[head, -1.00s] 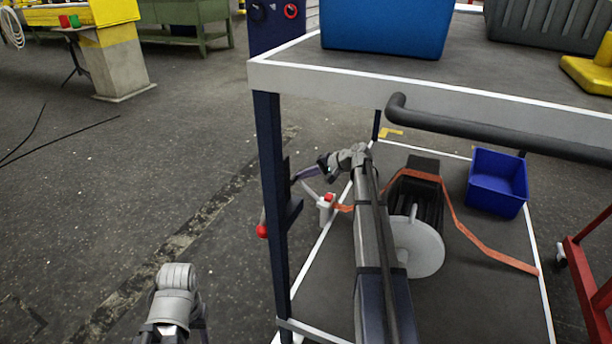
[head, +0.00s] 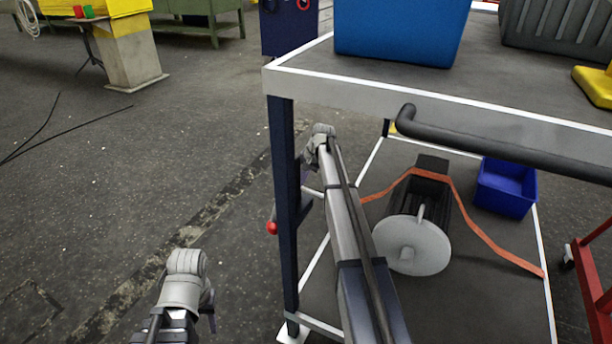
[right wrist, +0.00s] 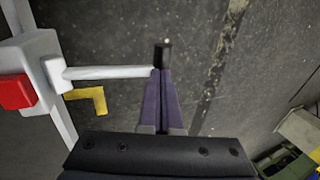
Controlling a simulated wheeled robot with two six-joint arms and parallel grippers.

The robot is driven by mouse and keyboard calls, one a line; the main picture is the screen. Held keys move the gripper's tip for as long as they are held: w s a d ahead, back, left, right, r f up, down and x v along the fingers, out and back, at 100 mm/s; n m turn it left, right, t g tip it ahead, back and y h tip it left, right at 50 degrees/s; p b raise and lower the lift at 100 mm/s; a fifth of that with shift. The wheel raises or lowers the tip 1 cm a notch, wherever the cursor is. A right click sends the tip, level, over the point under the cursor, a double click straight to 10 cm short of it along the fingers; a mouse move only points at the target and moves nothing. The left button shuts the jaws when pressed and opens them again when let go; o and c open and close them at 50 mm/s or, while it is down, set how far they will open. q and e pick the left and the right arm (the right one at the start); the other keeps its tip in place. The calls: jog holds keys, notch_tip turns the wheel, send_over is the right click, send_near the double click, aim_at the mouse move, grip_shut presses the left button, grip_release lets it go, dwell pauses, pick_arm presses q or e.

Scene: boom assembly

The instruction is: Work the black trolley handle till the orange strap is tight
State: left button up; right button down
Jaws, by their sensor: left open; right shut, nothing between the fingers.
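The orange strap (head: 480,225) runs over a black ribbed machine with a pale disc (head: 412,245) and down to the lower shelf's right edge. A white tightener with a red block (right wrist: 18,92) shows in the right wrist view. Its pale lever (right wrist: 110,73) ends near a black grip (right wrist: 163,56). My right gripper (right wrist: 163,82) is shut and empty, its purple fingertips close to that grip; contact is unclear. In the head view, my right arm and the trolley post hide most of it. My left gripper (head: 186,318) is open and empty, low over the floor left of the trolley.
The trolley's dark blue post (head: 284,190) stands between my arms, with a red knob (head: 272,228) beside it. A dark push bar (head: 500,140) crosses above the lower shelf. A blue bin (head: 506,188) sits at its back right.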

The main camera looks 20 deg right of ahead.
jog(key=shift+w+a+f+g+h+b, duration=0.2)
jog(key=shift+f+g+h+b, duration=0.1)
jog(key=shift+f, duration=0.3)
jog(key=shift+w+a+f+g+h+b, duration=0.1)
jog(key=shift+w+f+g+h+b, duration=0.15)
jog(key=shift+f, duration=0.35)
jog(key=shift+s+f+b, duration=0.1)
jog(key=shift+f+b, duration=0.4)
jog(key=shift+a, duration=0.1)
jog(key=shift+r, duration=0.15)
jog(key=shift+r+p, duration=0.55)
jog(key=shift+p, duration=0.15)
jog(key=w+p+v, duration=0.1)
jog(key=p+v, duration=1.1)
jog(key=v, duration=0.1)
jog(key=shift+a+p, duration=0.25)
jog(key=shift+p, duration=0.15)
